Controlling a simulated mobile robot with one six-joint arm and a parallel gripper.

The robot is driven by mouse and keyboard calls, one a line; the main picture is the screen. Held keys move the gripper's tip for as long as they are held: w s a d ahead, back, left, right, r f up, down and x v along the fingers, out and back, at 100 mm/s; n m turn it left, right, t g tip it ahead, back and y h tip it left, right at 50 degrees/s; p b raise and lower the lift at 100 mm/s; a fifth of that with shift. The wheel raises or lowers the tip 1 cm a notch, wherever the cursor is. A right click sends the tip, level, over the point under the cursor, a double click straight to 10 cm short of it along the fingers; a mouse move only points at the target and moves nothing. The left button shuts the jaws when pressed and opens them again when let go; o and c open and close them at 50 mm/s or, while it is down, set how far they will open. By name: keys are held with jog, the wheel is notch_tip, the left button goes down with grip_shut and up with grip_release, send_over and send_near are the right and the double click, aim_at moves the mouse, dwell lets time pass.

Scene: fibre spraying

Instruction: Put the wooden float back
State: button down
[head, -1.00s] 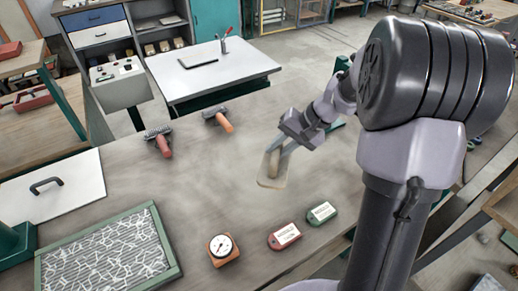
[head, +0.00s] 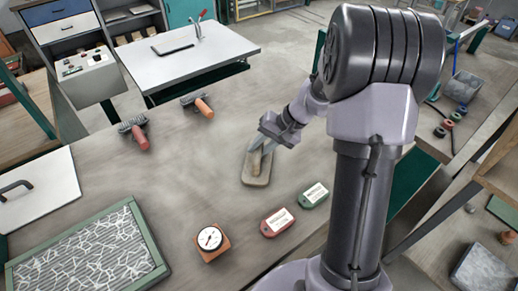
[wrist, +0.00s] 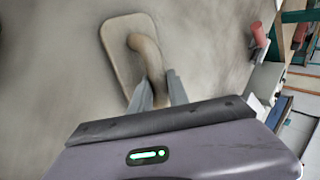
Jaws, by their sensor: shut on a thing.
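The wooden float (head: 256,178) is a flat tan board with rounded corners and a curved wooden handle. It is over the middle of the workbench in the head view. My gripper (head: 268,148) is shut on its handle. In the wrist view the float (wrist: 122,38) lies beyond the two grey fingers of my gripper (wrist: 158,88), which hold the handle's near end. Whether the board touches the bench or hangs just above it, I cannot tell.
A red-handled brush (head: 139,137) and an orange-handled brush (head: 203,106) lie behind and left. A dial gauge (head: 210,240), a red tag (head: 277,222) and a green tag (head: 314,195) are in front. A green-framed mesh panel (head: 88,250) lies front left. The bench between is clear.

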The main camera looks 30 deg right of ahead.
jog(key=c, duration=1.3)
grip_release()
jog(key=shift+o, duration=0.2)
jog(key=shift+r+p, duration=0.25)
jog(key=shift+p, duration=0.15)
jog(key=p+v, duration=0.4)
jog(key=v, duration=0.7)
jog(key=s+a+r+n+h, duration=0.1)
jog(key=s+a+r, duration=0.35)
jog(key=a, duration=0.25)
jog(key=s+a+r+n+h, duration=0.1)
jog(key=s+a+r+h, duration=0.1)
jog(key=s+a+r, duration=0.35)
jog(key=s+a+r+t, duration=0.1)
jog(key=s+a+t, duration=0.1)
jog(key=s+a, duration=0.4)
jog(key=s, duration=0.2)
jog(key=shift+s+a+r+h+b, duration=0.2)
jog(key=shift+s+a+h+b, duration=0.1)
jog(key=shift+s+a, duration=0.05)
